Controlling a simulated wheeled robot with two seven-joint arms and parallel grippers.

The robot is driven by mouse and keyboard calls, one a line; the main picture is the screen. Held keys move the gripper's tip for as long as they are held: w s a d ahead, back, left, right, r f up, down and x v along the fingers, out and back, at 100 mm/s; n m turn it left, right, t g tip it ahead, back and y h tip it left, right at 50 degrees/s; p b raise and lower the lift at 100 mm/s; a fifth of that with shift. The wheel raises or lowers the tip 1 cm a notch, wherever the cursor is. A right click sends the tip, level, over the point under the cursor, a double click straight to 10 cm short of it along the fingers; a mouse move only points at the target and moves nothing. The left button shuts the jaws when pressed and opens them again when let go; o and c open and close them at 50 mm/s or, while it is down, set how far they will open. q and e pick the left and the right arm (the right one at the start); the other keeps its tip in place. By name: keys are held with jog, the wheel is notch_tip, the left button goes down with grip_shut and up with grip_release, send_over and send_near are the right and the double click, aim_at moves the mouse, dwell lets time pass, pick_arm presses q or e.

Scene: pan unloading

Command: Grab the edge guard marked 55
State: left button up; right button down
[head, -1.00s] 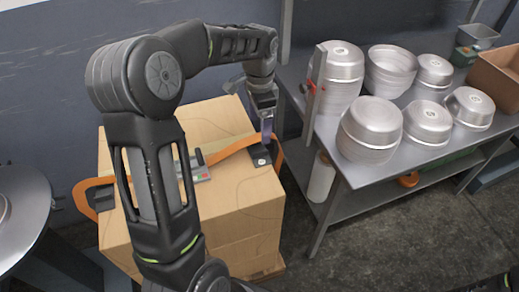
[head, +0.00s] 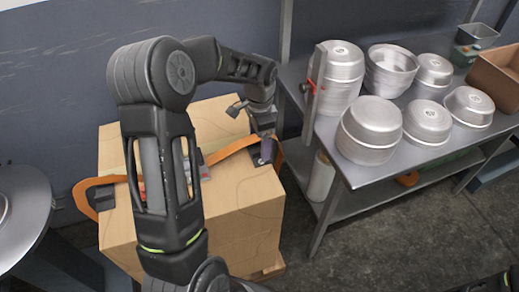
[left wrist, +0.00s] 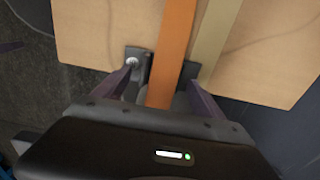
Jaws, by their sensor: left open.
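A dark edge guard (head: 256,156) sits on the right top edge of the carton, under the orange strap (head: 230,150). In the left wrist view the edge guard (left wrist: 138,70) shows on both sides of the strap, with a pale round mark on its left part. I cannot read a number on it. My left gripper (head: 266,151) is open at this guard. In the left wrist view its fingers (left wrist: 163,80) stand either side of the strap, close to the guard's two ends. Another dark edge guard (head: 102,197) is on the carton's left edge.
The carton (head: 235,220) stands on a pallet. A strap tool (head: 203,170) lies on top, partly behind my arm. A metal table (head: 345,170) with stacked pans stands close at right. A round metal table (head: 30,230) is at left.

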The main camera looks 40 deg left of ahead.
aim_at(259, 149)
pick_arm(q)
jog(key=shift+f, duration=0.1)
jog(key=shift+c, duration=0.3)
jog(key=c, duration=1.4)
jog(key=shift+c, duration=0.2)
notch_tip(259, 149, up, 10)
dwell(0.6)
